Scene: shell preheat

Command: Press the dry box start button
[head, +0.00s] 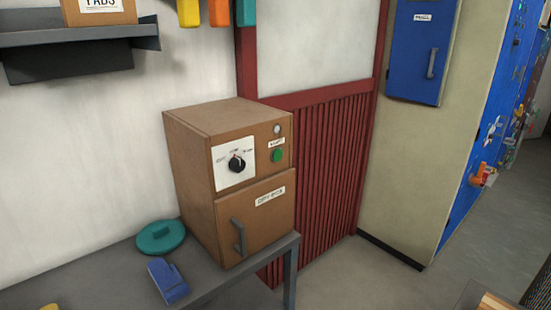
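The dry box (245,180) is a brown box standing on a grey bench against the white wall. Its label reads roughly "DRY BOX" on the closed lower door, which has a dark vertical handle (239,237). The green start button (277,156) is on the upper right of the front face, under a small label. A pale round lamp (277,129) sits above that label and looks unlit. A black dial (236,164) on a white plate is to the left of the button. Neither of my grippers shows in the head view.
On the grey bench (215,283) left of the dry box lie a teal round lid (161,237) and a blue mitt (168,281). A dark shelf (80,45) hangs upper left. A blue wall cabinet (416,50) is upper right.

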